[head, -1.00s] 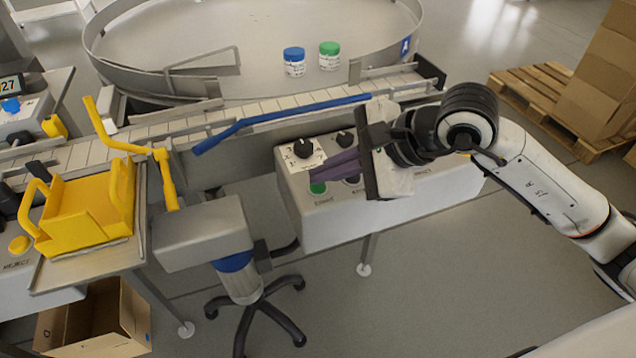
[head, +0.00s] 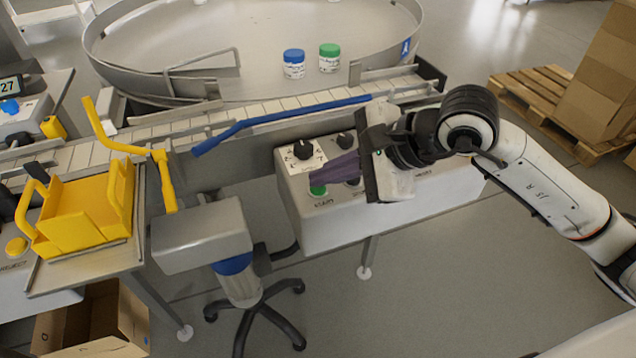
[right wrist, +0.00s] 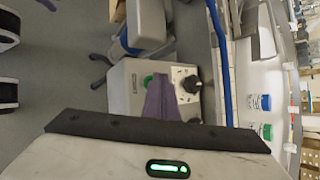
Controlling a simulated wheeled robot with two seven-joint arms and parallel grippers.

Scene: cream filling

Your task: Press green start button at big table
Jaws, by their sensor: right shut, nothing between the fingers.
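The green start button (head: 318,190) sits on the front left of the white control box (head: 330,225) at the big round table (head: 250,45). My right gripper (head: 312,178) is shut and empty, its purple fingers reaching left with their tips right at the button's upper edge. I cannot tell whether they touch it. In the right wrist view the green button (right wrist: 148,80) shows beside the tips of the purple fingers (right wrist: 158,80). My left gripper is not in view.
Black knobs (head: 303,149) stand just behind the button. A blue rail (head: 290,115) runs along the conveyor behind the box. Two jars, blue-lidded (head: 294,63) and green-lidded (head: 329,57), stand on the round table. A yellow holder (head: 85,210) is at left.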

